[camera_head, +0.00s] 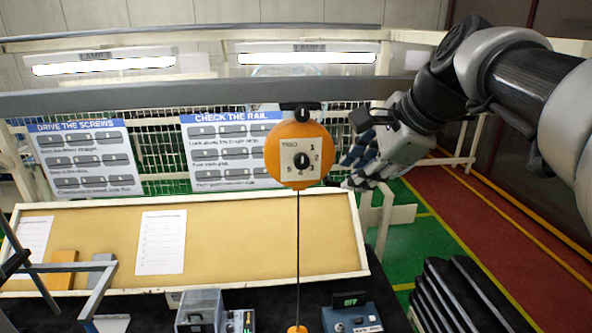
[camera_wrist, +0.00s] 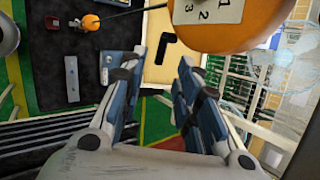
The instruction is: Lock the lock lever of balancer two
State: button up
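One orange round balancer (camera_head: 286,143) hangs from the dark overhead rail, with a pale numbered dial plate and a black knob on its front. A thin cord runs down from it to an orange stop at the bottom edge. I cannot make out its lock lever, nor whether this is balancer two. The balancer also fills the upper right of the wrist view (camera_wrist: 225,38), partly cut off. My gripper (camera_head: 352,168) is just right of the balancer in the head view. In the wrist view my gripper (camera_wrist: 163,68) is open, its fingers apart with nothing between them.
A tan board (camera_head: 230,230) with a paper sheet stands below. A dark bench carries a grey box (camera_head: 199,310) and a blue device (camera_head: 350,315). A black L-shaped piece (camera_wrist: 178,42) shows beyond my fingers. Black ribbed stacks (camera_head: 455,295) stand at lower right.

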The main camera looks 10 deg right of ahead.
jog(key=v, duration=0.7)
jog(key=shift+s+r, duration=0.1)
jog(key=s+a+f+n+h+b, duration=0.1)
jog(key=s+f+n+b, duration=0.5)
jog(key=f, duration=1.3)
jog(key=s+a+f+n+g+h+b, duration=0.1)
jog(key=s+f+n+b, duration=0.5)
jog(key=f+b, duration=0.9)
jog(key=s+a+f+n+g+h+b, duration=0.1)
jog(key=s+a+f+n+b, duration=0.2)
jog(key=f, duration=2)
jog(key=s+n+b, duration=0.3)
jog(key=s+b, duration=0.2)
jog(key=b, duration=0.3)
jog(key=shift+s+f, duration=0.3)
jog(key=shift+s, duration=0.05)
